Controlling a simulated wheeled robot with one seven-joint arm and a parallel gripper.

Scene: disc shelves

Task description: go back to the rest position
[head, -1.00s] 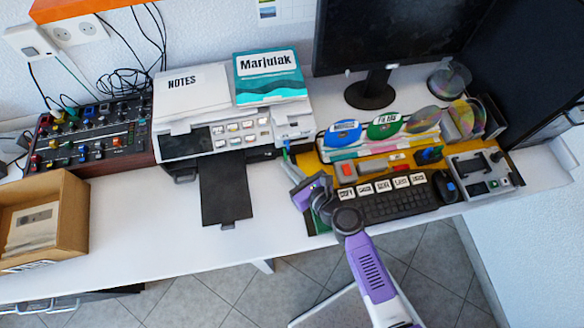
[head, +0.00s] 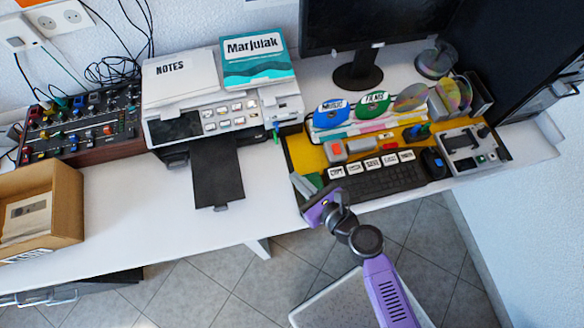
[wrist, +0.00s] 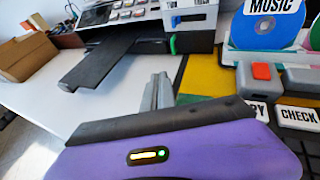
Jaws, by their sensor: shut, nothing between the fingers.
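My gripper (head: 302,186) is at the front edge of the desk, just left of the keyboard, at the end of my purple arm. In the wrist view my gripper (wrist: 159,90) shows its grey fingers together, with nothing held between them. It is over the corner of the yellow and green mat (head: 296,150). Whether the fingertips touch the mat cannot be told.
The black keyboard (head: 390,181) and a row of discs with MUSIC (head: 332,113) and FILMS (head: 373,103) labels are to the right. A printer (head: 240,118) with its black tray (head: 217,175) stands to the left. A cardboard box (head: 68,205) is far left. White desk between is clear.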

